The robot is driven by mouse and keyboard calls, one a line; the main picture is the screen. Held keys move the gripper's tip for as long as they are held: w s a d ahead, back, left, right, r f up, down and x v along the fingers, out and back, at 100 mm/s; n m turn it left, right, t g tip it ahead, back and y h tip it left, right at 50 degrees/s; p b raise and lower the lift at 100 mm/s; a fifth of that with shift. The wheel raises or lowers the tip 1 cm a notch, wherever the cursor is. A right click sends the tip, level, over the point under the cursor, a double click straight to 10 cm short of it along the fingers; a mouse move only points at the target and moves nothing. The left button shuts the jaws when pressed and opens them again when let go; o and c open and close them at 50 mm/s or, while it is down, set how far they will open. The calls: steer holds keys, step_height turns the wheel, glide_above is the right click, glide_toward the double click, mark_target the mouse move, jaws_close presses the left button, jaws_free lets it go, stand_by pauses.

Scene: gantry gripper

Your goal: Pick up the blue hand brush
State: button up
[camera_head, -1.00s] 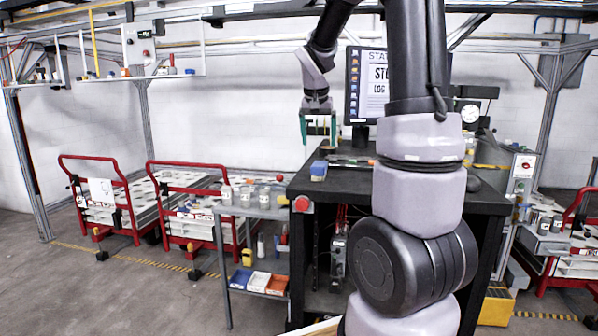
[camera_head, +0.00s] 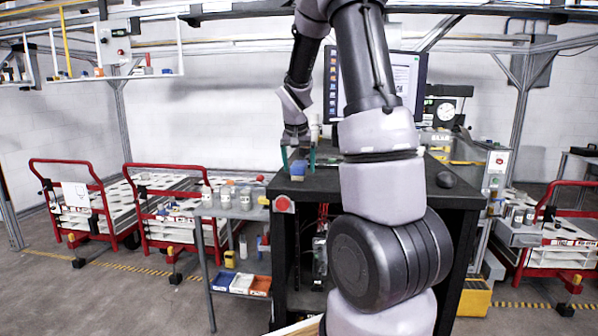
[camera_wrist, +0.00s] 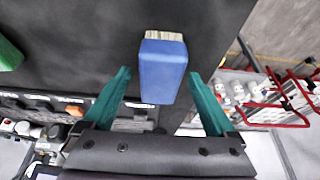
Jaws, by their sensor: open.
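The blue hand brush (camera_wrist: 162,72) lies on the dark worktable, with pale bristles along its far edge in the wrist view. In the head view the brush (camera_head: 298,168) is a small blue block near the table's left corner. My gripper (camera_wrist: 160,85) is open, with its two green fingers on either side of the brush's near end. Gaps show between the fingers and the brush. In the head view my gripper (camera_head: 298,160) is low over the table, around the brush. Contact with the table cannot be told.
The black table (camera_head: 340,184) has a monitor (camera_head: 410,80) at its back. A grey shelf cart (camera_head: 235,212) with several jars stands left of it. A green object (camera_wrist: 8,55) lies at the left in the wrist view. A red button (camera_head: 282,204) is at the table corner.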

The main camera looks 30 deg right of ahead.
mark_target(299, 163)
jaws_close()
steer(key=shift+r, duration=5.05)
